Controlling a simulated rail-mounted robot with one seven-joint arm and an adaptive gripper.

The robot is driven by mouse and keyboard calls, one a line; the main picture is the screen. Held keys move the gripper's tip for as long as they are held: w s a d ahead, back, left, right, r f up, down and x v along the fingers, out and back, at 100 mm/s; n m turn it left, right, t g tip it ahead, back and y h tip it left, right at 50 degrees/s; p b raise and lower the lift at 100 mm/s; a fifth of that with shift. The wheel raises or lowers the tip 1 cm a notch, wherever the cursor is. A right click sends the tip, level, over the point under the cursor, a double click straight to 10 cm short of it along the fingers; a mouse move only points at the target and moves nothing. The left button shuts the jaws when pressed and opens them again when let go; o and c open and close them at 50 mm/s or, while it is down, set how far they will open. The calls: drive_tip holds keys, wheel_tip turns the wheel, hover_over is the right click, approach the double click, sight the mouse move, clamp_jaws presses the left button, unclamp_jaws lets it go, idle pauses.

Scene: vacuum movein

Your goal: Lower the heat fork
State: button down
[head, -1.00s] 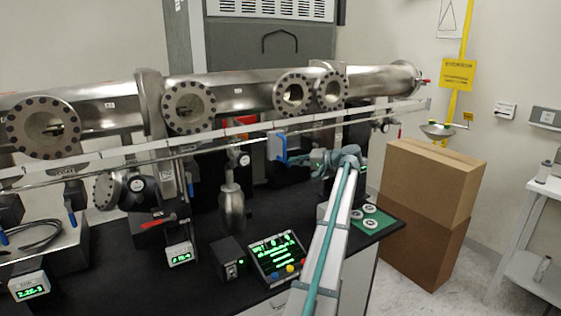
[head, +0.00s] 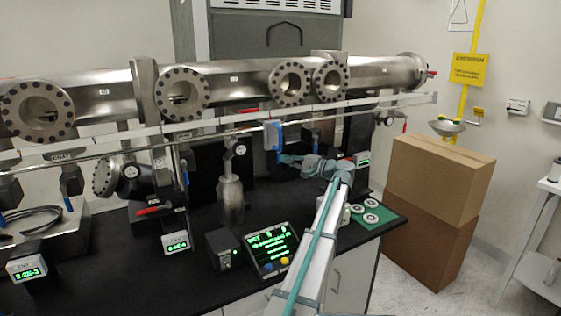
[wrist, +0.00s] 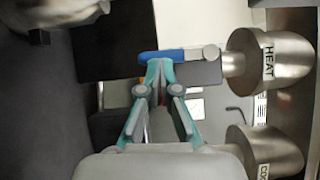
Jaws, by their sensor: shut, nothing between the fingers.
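In the wrist view, a metal cylinder labelled HEAT (wrist: 268,60) is at the right. A blue lever, the likely heat fork (wrist: 178,55), extends left from its silver stem. My gripper (wrist: 160,65) has its teal fingers drawn together, with the tips at the left part of the blue lever. I cannot tell whether they touch it. In the head view, my gripper (head: 284,158) is just below a blue handle (head: 279,134) under the steel tube. I cannot tell if this is the same lever. The fingertips are small there.
A second cylinder with a partly cut-off label (wrist: 265,155) is beside the HEAT one. A long steel tube with flanges (head: 240,85) and a thin rail run above the black bench. Cardboard boxes (head: 440,180) stand at the right.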

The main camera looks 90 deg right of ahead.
drive_tip(key=shift+w+a, duration=0.15)
drive_tip(key=shift+w, duration=0.05)
idle(0.4)
